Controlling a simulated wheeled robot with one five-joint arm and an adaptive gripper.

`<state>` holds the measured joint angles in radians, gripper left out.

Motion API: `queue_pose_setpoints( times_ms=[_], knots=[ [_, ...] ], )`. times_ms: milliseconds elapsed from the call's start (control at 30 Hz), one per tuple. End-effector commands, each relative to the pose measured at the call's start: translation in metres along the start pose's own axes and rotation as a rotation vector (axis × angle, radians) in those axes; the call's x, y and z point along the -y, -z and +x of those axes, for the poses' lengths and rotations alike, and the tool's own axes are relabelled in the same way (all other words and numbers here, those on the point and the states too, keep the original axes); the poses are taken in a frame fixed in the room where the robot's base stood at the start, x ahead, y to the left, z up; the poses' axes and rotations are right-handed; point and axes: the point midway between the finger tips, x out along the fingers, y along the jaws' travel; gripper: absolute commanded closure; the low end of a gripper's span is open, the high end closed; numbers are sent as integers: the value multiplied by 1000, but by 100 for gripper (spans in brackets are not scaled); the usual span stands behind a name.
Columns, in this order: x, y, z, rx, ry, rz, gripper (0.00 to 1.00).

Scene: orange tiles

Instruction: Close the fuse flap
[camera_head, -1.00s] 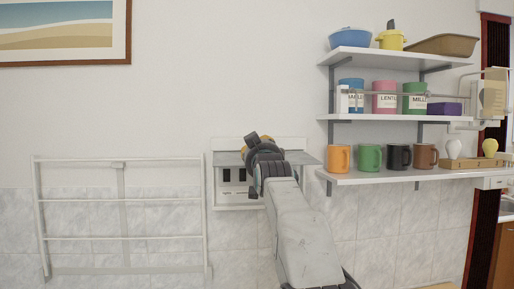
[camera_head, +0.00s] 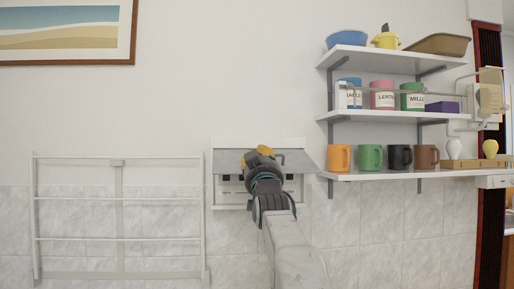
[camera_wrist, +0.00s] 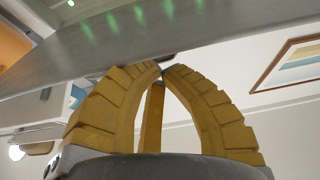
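The fuse box (camera_head: 298,196) is a white-framed panel on the tiled wall, with dark fuses partly hidden behind my arm. Its grey flap (camera_head: 300,162) is open and sticks out from the top of the box. My gripper (camera_head: 262,152) is in front of the box at the flap's height and covers part of it. In the wrist view the grey flap (camera_wrist: 200,35) crosses above the fingers, with green glints on it. The yellow fingers (camera_wrist: 162,68) meet at their tips, close under the flap's edge. I cannot tell whether they touch it. Nothing is seen held.
Wall shelves (camera_head: 395,177) with mugs, canisters and bowls stand just right of the box. A white drying rack (camera_head: 118,220) is on the wall to the left. A framed picture (camera_head: 65,35) hangs at the upper left. The wall above the box is clear.

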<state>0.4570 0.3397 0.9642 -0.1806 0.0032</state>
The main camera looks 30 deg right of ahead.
Motion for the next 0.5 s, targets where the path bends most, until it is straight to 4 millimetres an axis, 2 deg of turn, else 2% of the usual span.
queue_pose_setpoints(
  times_ms=[33,500],
  knots=[
    [0,-12,-4,1,0,0,100],
    [0,-62,-12,-292,1,2,100]
  ],
)
